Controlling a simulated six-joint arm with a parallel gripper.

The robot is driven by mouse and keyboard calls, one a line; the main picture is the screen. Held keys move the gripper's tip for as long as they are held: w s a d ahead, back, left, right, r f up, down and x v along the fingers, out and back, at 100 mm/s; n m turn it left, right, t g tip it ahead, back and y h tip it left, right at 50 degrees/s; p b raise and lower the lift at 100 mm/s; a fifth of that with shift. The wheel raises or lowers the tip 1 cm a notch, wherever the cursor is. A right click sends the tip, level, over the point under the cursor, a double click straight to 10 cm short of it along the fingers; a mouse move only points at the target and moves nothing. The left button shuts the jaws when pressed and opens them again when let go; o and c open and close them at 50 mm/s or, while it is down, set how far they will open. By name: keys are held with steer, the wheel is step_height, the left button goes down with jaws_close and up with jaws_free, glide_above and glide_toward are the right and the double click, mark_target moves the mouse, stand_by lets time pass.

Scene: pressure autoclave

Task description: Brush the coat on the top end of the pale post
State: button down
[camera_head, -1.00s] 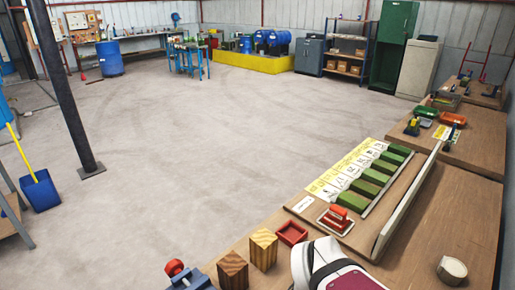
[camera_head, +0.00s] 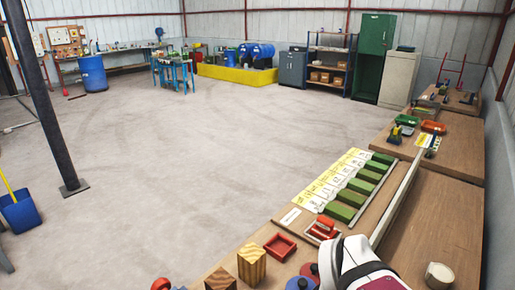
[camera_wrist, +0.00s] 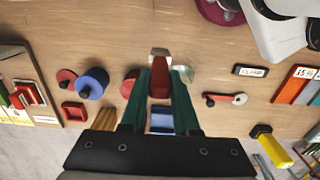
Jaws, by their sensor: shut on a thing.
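The pale post (camera_head: 252,265) is a short, striped yellow wooden block standing on the bench at the bottom of the head view. In the wrist view it shows partly (camera_wrist: 104,117), left of my gripper and partly hidden by it. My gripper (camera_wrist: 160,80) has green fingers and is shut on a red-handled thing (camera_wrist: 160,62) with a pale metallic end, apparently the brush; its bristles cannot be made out. The gripper is apart from the post, to its right in the wrist view. I cannot make out a coat on the post's top end.
A darker brown post (camera_head: 221,279) stands beside the pale one, and a red tray (camera_head: 281,245) lies on its other side. A blue round pot (camera_wrist: 92,83) and a red one (camera_wrist: 67,78) stand near. A red-and-white tool (camera_wrist: 225,99) lies right of the gripper.

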steer(key=w+a+r, duration=0.1)
steer(key=w+a, duration=0.2)
steer(key=w, duration=0.4)
steer(key=w+a+r, duration=0.1)
steer(key=w+a, duration=0.1)
steer(key=w, duration=0.5)
step_height(320, 180, down, 6)
steer(key=shift+w, duration=0.2)
steer(key=shift+a+f, duration=0.1)
steer(key=shift+f, duration=0.55)
stand_by(1.0)
step_height(320, 180, up, 7)
stand_by(0.5)
steer(key=shift+r, duration=0.1)
stand_by(0.4)
